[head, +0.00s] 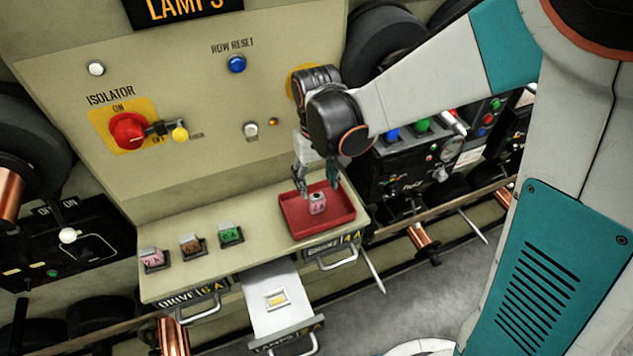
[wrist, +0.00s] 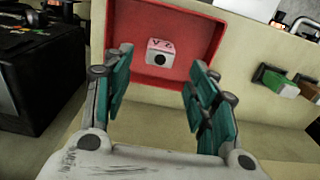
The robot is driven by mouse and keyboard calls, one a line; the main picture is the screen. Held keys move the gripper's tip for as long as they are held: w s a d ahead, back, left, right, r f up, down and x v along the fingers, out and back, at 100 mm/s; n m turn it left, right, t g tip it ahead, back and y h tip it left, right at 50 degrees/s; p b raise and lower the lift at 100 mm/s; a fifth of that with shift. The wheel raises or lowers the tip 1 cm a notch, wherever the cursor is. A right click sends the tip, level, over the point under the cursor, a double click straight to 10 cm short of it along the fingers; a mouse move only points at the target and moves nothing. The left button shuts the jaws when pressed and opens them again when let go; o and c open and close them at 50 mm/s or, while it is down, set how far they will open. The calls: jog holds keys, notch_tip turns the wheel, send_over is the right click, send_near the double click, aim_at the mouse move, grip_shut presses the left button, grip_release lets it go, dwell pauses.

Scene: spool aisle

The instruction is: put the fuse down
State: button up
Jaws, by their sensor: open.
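The fuse (head: 317,204), a small pink block with dark lettering and a dark round spot, rests in the red tray (head: 344,220) at the right end of the ledge. In the wrist view the fuse (wrist: 160,46) sits on the floor of the tray (wrist: 207,22), near one wall. My gripper (head: 316,190) is open just above the tray. Its teal-padded fingers stand on either side of the fuse in the wrist view (wrist: 160,66), apart from it, with nothing held between them.
Pink (head: 153,258), brown (head: 192,245) and green (head: 231,234) blocks stand in holders along the ledge's left. The LAMPS drawer (head: 283,318) is pulled out, with a yellow-framed slot inside. The panel carries a red isolator knob (head: 128,131) and a blue button (head: 237,64).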

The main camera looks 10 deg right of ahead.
aim_at(317, 196)
notch_tip(317, 196, up, 5)
jog(key=p, duration=0.3)
jog(key=shift+r, duration=0.2)
